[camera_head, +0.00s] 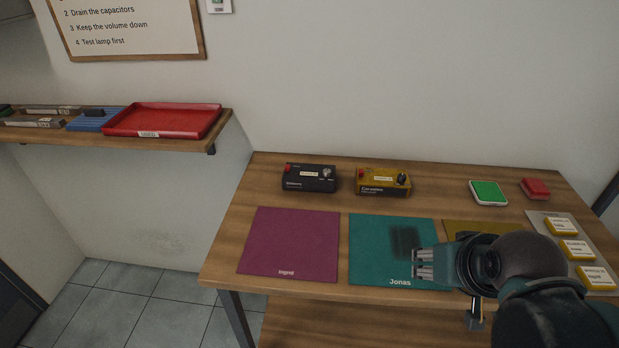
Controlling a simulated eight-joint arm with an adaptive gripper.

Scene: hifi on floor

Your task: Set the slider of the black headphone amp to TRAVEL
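A black box-shaped device (310,178), the only black one of the two boxes on the table, stands at the back left of the tabletop. It has a red part at its upper left, a pale label and a light knob at the right. Its slider and setting are too small to make out. My gripper (422,264) is over the teal mat marked Jonas, in front of and to the right of the black box, well apart from it. Its fingers point left with nothing visible between them; whether they are open is unclear.
A yellow box (383,181) stands right of the black one. Magenta (290,243) and teal (372,245) mats lie in front. A green-topped block (488,192), a red block (535,188) and yellow labelled blocks (574,249) are right. A shelf holds a red tray (165,120).

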